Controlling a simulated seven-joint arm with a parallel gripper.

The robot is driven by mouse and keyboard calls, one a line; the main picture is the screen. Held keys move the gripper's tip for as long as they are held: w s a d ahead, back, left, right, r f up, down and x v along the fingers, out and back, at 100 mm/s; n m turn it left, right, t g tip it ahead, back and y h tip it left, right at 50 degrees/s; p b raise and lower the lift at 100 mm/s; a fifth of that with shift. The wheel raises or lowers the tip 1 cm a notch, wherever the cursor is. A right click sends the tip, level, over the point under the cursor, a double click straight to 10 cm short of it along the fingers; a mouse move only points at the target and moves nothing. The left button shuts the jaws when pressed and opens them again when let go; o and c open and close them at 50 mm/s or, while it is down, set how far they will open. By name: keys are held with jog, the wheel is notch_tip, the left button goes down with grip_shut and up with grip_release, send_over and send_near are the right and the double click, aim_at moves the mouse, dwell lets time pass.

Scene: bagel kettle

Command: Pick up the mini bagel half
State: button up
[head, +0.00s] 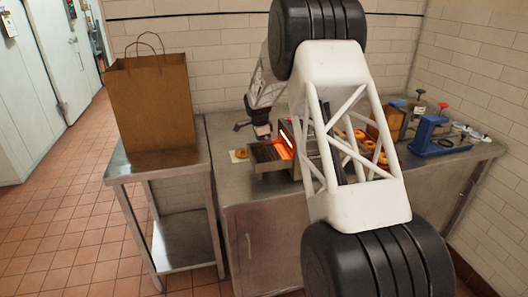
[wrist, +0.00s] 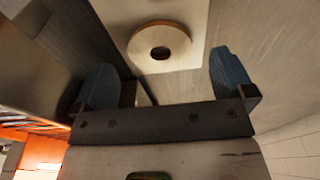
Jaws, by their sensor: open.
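The mini bagel half (wrist: 160,46) is a pale tan ring with a dark centre hole. In the wrist view it lies flat on a pale sheet or board (wrist: 190,13) at the top middle. In the head view a small orange-brown bagel half (head: 240,153) lies on the counter, left of the glowing toaster. My gripper (wrist: 163,62) is open, its two blue fingers apart, with the bagel half framed between and beyond them. Nothing is between the fingers. In the head view my gripper (head: 252,130) is small and dark, above and close to the bagel half.
The toaster (head: 268,158) with a glowing orange inside stands right beside the bagel half. More bagels (head: 382,158) lie further right, partly behind my arm. A blue device (head: 430,135) stands at the right. A paper bag (head: 150,103) stands on the left side table (head: 160,172).

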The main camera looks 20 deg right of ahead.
jog(key=shift+d+f, duration=0.2)
jog(key=shift+f, duration=1.15)
jog(key=c, duration=0.9)
jog(key=shift+c, duration=0.2)
notch_tip(320, 180, up, 10)
jog(key=s+a+r, duration=0.1)
jog(key=s, duration=0.3)
jog(key=s+a+r, duration=0.1)
jog(key=s+r, duration=0.1)
jog(key=s, duration=0.3)
jog(key=s+a+r, duration=0.1)
jog(key=s, duration=0.4)
jog(key=shift+a+r, duration=0.25)
jog(key=shift+a, duration=0.1)
